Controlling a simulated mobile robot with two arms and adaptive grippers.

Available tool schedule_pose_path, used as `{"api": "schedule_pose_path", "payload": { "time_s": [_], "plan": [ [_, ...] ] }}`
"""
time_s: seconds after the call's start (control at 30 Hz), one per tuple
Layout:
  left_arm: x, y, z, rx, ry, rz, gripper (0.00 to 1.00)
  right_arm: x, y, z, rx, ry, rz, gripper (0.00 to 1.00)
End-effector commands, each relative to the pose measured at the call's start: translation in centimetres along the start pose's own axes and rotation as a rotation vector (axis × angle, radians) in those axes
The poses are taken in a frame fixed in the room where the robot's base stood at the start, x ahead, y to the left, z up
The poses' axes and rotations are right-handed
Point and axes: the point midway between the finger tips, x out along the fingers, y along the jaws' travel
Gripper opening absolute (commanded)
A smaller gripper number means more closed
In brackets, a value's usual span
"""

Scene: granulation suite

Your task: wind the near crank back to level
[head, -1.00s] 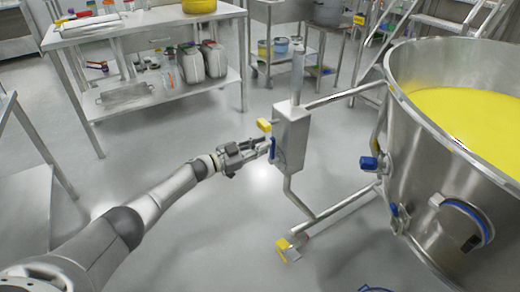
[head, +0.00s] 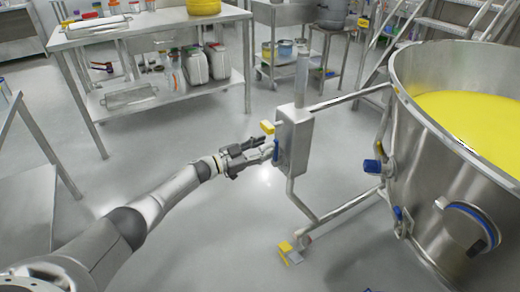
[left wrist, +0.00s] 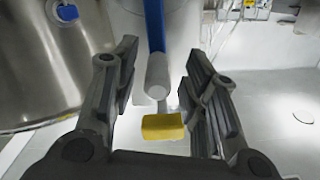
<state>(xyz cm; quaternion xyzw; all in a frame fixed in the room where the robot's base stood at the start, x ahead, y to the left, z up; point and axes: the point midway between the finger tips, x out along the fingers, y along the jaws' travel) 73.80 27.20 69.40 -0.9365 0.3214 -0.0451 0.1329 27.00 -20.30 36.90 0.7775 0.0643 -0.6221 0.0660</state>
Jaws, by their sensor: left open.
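The near crank shows in the left wrist view as a blue arm (left wrist: 154,25) ending in a light grey grip (left wrist: 157,76). In the head view its blue part (head: 276,149) sits on the left side of a steel box (head: 296,140) on the vessel's frame. My left gripper (head: 264,150) is open at that side of the box. In the left wrist view its two dark fingers stand on either side of the grey grip, with visible gaps; contact cannot be told. A yellow block (left wrist: 163,127) lies lower between the fingers in that view. My right gripper is out of view.
The large steel vessel (head: 425,165) with yellow contents stands at the right. A yellow pedal (head: 286,247) is low on its frame. A steel table (head: 135,27) with a lower shelf of containers stands behind my left arm. Floor between is clear.

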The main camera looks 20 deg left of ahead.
Motion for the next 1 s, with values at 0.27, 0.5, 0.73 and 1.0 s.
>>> {"api": "schedule_pose_path", "payload": {
  "time_s": [0.27,0.5,0.73,1.0],
  "plan": [
    [-2.2,0.0,0.1,0.0,-0.001,0.0,0.41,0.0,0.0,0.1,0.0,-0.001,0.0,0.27],
    [-7.3,0.0,0.2,0.001,-0.005,0.001,0.41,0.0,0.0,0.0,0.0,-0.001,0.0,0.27],
    [-10.9,0.0,0.1,0.0,-0.002,0.0,0.41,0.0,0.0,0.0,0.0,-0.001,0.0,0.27],
    [-12.1,0.0,0.0,0.001,-0.001,0.0,0.41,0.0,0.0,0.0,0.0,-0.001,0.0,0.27]
  ]
}}
